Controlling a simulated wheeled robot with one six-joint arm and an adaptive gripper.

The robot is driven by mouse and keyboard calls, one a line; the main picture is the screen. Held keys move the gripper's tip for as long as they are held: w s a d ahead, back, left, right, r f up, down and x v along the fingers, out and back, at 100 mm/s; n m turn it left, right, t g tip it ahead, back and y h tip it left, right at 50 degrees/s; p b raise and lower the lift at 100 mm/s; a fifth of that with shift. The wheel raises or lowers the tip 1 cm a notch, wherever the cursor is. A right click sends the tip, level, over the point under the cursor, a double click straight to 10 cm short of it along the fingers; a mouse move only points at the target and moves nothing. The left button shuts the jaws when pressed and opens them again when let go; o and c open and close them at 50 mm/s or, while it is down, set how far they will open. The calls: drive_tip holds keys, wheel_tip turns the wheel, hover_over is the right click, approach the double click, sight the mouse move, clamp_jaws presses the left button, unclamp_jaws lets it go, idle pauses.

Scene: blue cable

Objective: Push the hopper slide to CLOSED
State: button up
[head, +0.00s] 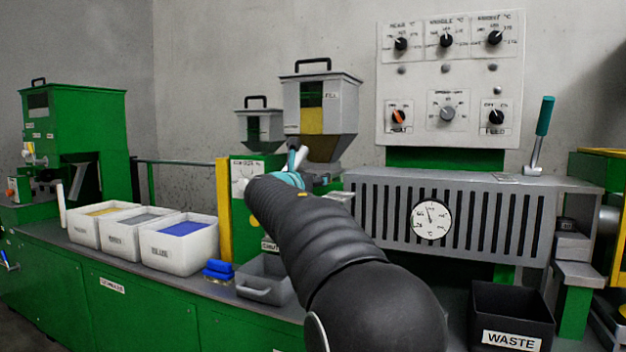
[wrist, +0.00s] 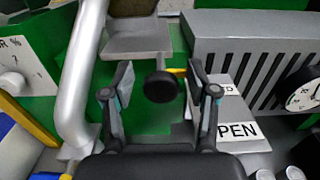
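The hopper (head: 343,115) is a grey lidded bin with a yellow-filled window, standing above the grey machine housing. In the wrist view a round black knob (wrist: 161,87), which looks like the slide's handle, sits below the grey hopper outlet (wrist: 137,42). My gripper (wrist: 160,76) is open, with one finger on each side of the knob and visible gaps between. Whether the knob lies fully at fingertip depth I cannot tell. A white label (wrist: 236,131) reading "PEN" lies right of the fingers. Another label, ending in "D", is partly hidden behind the right finger.
A grey slanted pipe (wrist: 84,75) rises close to my left finger. The slotted grey housing (head: 445,215) with a round dial (head: 431,220) stands to the right. White material bins (head: 185,243), a grey tray (head: 265,280) and a black waste bin (head: 511,315) are lower.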

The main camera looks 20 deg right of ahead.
drive_tip(key=v, duration=1.2)
idle(0.3)
